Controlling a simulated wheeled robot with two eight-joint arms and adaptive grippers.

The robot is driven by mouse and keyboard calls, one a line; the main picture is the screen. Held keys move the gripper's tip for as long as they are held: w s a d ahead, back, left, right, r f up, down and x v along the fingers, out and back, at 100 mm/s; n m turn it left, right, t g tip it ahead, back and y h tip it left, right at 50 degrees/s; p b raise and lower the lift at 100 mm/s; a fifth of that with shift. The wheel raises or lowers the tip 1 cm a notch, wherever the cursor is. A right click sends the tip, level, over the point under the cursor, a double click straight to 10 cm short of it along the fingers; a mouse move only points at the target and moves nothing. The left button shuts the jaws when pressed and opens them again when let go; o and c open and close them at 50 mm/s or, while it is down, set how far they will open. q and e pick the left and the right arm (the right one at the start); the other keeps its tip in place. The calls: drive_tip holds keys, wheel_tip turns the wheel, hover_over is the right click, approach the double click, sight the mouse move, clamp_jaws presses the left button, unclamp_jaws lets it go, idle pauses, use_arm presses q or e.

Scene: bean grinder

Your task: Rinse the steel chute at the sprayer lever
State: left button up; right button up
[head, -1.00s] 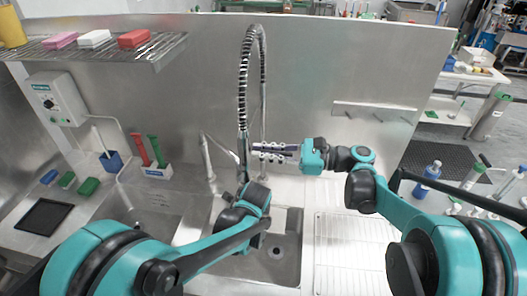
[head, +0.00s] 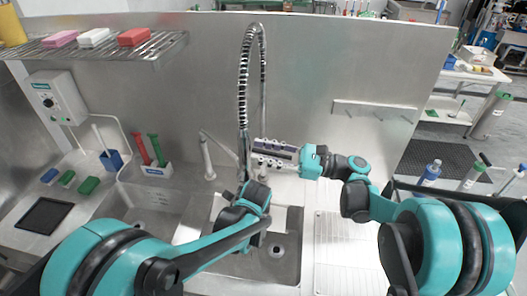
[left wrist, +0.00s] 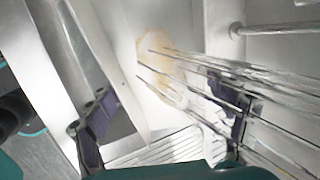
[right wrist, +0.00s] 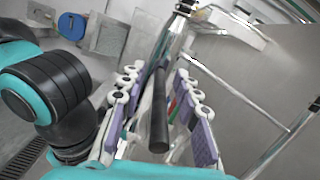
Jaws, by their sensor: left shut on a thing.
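The steel chute (left wrist: 150,40) fills the upper middle of the left wrist view, with a brownish stain on its pale inner face. My left gripper (left wrist: 165,118) is shut on the chute; in the head view my wrist (head: 245,208) hides most of the grip over the sink. Thin water streams come from the right and reach the stain. The black sprayer lever (right wrist: 158,115) stands between the spread fingers of my right gripper (right wrist: 160,88), with gaps at both sides. In the head view the right gripper (head: 275,153) is beside the tall coiled sprayer hose (head: 243,85).
The sink basin (head: 275,265) lies below the left gripper, with a ribbed drainboard (head: 340,255) to its right. A faucet (head: 207,155) stands at the left. A wire shelf with coloured blocks (head: 133,38) is at the upper left. A steel backsplash (head: 350,70) closes the back.

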drive_tip(key=v, duration=1.2)
idle(0.7)
drive_tip(key=shift+f, duration=0.15)
idle(0.5)
idle(0.4)
drive_tip(key=shift+f+b, duration=0.1)
drive_tip(key=shift+b, duration=0.2)
drive_tip(key=shift+f, duration=0.1)
